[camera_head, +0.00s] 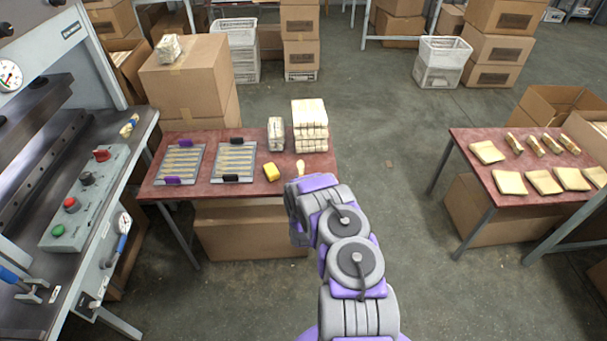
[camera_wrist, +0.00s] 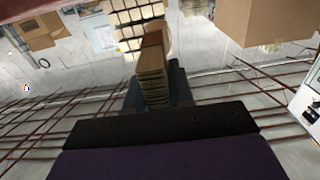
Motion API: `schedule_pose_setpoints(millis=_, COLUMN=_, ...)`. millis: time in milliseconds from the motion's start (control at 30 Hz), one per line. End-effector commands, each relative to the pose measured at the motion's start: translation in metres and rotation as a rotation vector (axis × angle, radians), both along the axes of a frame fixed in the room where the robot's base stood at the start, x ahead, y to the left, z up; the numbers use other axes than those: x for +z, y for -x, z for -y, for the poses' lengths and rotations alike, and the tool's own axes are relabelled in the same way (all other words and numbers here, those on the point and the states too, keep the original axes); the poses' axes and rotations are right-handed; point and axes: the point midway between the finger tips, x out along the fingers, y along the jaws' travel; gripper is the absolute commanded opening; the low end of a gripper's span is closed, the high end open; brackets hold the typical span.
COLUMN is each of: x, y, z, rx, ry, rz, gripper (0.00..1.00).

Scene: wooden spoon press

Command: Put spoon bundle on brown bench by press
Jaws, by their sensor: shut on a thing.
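My gripper (camera_wrist: 157,98) is shut on the spoon bundle (camera_wrist: 152,72), a stack of thin brown wooden pieces between its dark fingers. In the head view my purple and grey arm hides the gripper. A small pale spoon-shaped end (camera_head: 300,168) shows just past the arm; I cannot tell whether it belongs to the held bundle. The brown bench (camera_head: 318,163) has a reddish top and stands right of the press (camera_head: 40,105). My arm reaches to the bench's front right corner. I cannot tell whether the bundle touches the bench.
A second reddish bench (camera_head: 470,170) with packs stands right. Open floor (camera_head: 385,150) lies between the benches.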

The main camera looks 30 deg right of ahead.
Motion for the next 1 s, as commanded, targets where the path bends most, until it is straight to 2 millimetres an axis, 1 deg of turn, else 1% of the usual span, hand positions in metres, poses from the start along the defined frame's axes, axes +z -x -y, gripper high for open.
schedule_pose_setpoints(millis=33, x=-0.002, y=-0.006, z=0.014, rx=-0.005, ry=0.003, rz=0.007, gripper=0.00)
schedule_pose_setpoints(millis=200, x=-0.007, y=-0.023, z=0.045, rx=-0.004, ry=0.001, rz=0.002, gripper=0.00)
schedule_pose_setpoints(millis=300, x=-0.007, y=-0.032, z=0.060, rx=-0.004, ry=0.005, rz=0.004, gripper=0.00)
schedule_pose_setpoints(millis=400, x=-0.009, y=-0.038, z=0.068, rx=-0.001, ry=0.002, rz=-0.001, gripper=0.00)
schedule_pose_setpoints(millis=667, x=-0.007, y=-0.045, z=0.080, rx=0.000, ry=0.004, rz=0.002, gripper=0.00)
schedule_pose_setpoints(millis=700, x=-0.010, y=-0.045, z=0.082, rx=-0.001, ry=0.003, rz=0.002, gripper=0.00)
schedule_pose_setpoints(millis=900, x=-0.041, y=-0.044, z=0.081, rx=-0.001, ry=-0.002, rz=-0.002, gripper=0.00)
schedule_pose_setpoints(millis=1000, x=-0.044, y=-0.045, z=0.081, rx=0.000, ry=0.001, rz=0.000, gripper=0.00)
